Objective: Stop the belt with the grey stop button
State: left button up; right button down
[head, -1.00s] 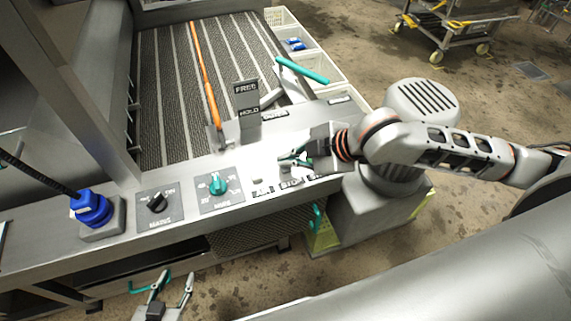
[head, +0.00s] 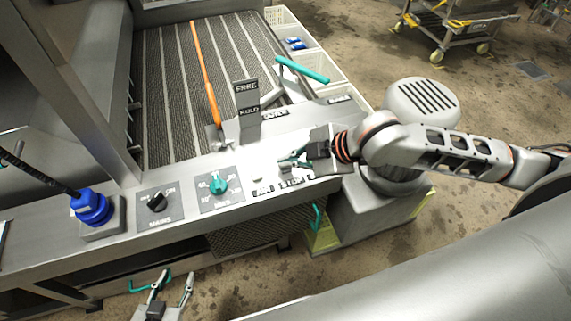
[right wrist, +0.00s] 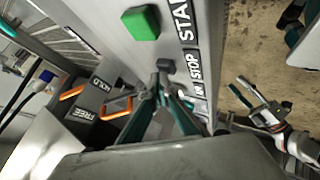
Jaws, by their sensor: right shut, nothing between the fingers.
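The grey stop button (right wrist: 166,65) is a small dark block on the panel beside the STOP label (right wrist: 185,62) in the right wrist view. My right gripper (right wrist: 156,90) is shut and empty, its teal fingertips right at the button's near side; I cannot tell whether they touch. In the head view my right gripper (head: 284,161) is low over the panel's right end, above the STOP label (head: 291,182), and the button cannot be made out there. My left gripper (head: 170,290) is open and empty at the bottom, in front of the panel.
A green button (right wrist: 141,22) sits by the START label. A FREE/HOLD lever plate (head: 248,105), teal dial (head: 218,185), black mains switch (head: 157,202) and blue connector (head: 91,207) stand along the panel. An orange-handled rod (head: 204,75) lies over the ribbed belt (head: 165,80).

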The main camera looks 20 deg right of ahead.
jog(key=shift+f, duration=0.2)
dwell(0.4)
jog(key=shift+r+p, duration=0.95)
jog(key=shift+p, duration=0.45)
notch_tip(320, 180, up, 3)
jog(key=p, duration=0.3)
jog(key=shift+f, duration=0.2)
jog(key=shift+r+p, duration=0.9)
jog(key=shift+r, duration=0.35)
